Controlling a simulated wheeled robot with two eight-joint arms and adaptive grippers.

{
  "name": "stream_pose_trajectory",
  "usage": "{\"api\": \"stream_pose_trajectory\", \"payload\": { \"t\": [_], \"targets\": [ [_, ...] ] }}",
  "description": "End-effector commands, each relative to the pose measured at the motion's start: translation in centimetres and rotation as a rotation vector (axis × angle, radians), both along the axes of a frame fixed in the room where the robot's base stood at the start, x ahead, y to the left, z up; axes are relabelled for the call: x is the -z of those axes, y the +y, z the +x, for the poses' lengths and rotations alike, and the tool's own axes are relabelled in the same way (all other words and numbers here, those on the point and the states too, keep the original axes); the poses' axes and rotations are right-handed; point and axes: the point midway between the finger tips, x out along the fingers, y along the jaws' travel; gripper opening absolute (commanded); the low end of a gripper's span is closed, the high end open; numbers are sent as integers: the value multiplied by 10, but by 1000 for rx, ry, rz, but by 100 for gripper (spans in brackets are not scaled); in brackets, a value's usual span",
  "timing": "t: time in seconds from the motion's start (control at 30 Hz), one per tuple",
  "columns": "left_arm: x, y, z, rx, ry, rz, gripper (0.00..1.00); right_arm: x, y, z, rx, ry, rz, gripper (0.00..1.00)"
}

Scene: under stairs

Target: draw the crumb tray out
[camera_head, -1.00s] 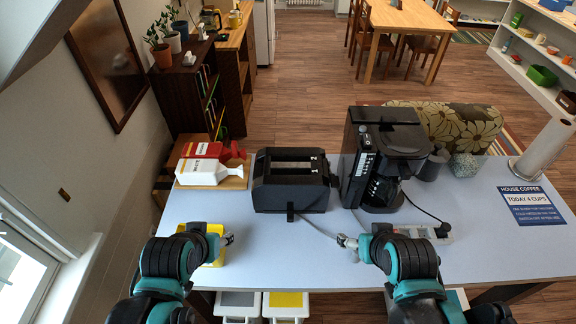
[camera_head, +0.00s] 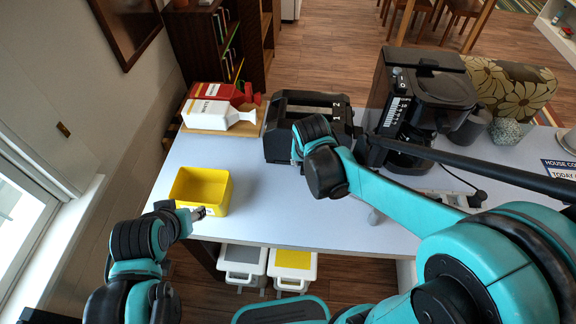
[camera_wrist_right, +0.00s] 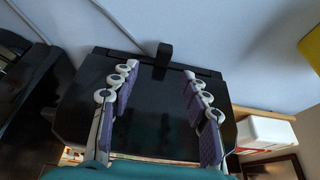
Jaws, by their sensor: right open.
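The black toaster (camera_head: 278,136) stands on the table, partly hidden by my right arm in the head view. In the right wrist view its glossy body (camera_wrist_right: 155,110) fills the middle. A dark lip with a small black tab (camera_wrist_right: 163,52), seemingly the crumb tray's handle, lies along its front. My right gripper (camera_wrist_right: 160,72) is open and empty, fingers spread over the toaster, with the tab beyond and between the fingertips.
The yellow bin (camera_head: 188,185) stands at the table's left front. The table (camera_head: 270,220) is clear before the toaster.

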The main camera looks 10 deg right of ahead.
Motion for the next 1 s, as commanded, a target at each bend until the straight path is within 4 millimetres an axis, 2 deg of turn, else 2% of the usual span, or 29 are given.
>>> {"api": "stream_pose_trajectory", "payload": {
  "t": [0.23,0.6,0.77,1.0],
  "targets": [
    [10,0,0,0,0,0,49,24,0,11,13,7,-1,47],
    [30,0,0,0,0,0,49,74,-5,31,12,7,-2,47],
    [32,0,0,0,0,0,49,81,-7,34,11,7,-2,47],
    [31,0,0,0,0,0,49,81,-7,34,11,7,-2,47]
  ]
}}
